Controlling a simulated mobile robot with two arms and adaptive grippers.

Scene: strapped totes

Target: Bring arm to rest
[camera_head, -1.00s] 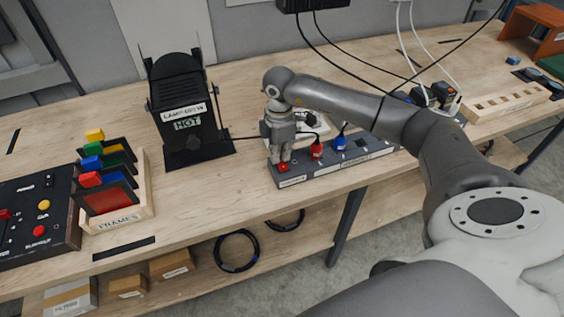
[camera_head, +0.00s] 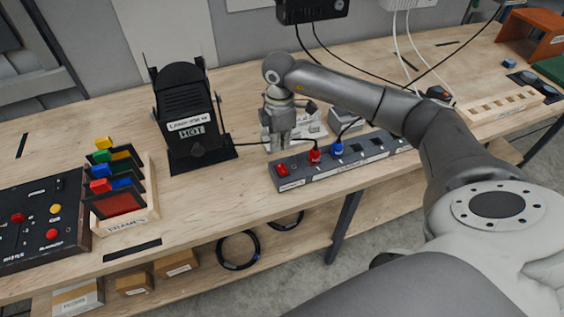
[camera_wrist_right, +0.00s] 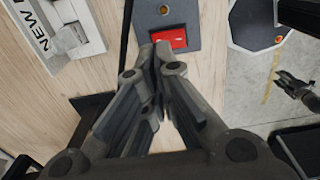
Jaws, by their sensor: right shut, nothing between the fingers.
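My right arm reaches in from the right in the head view. Its gripper (camera_head: 273,148) points down just behind the left end of the grey power strip (camera_head: 322,176). In the right wrist view the gripper (camera_wrist_right: 154,50) has its fingers together and empty. The strip's red switch (camera_head: 283,170) shows uncovered, and in the wrist view the red switch (camera_wrist_right: 169,39) lies just beyond the fingertips. Whether the fingertips touch anything cannot be told. My left gripper is not in view.
A black lamp (camera_head: 190,120) labelled HOT stands left of the gripper. A frames rack (camera_head: 124,222) and a button panel (camera_head: 40,225) are further left. Red (camera_head: 314,155) and blue (camera_head: 337,147) plugs sit in the strip, with cables nearby. Bare tabletop lies in front of the lamp.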

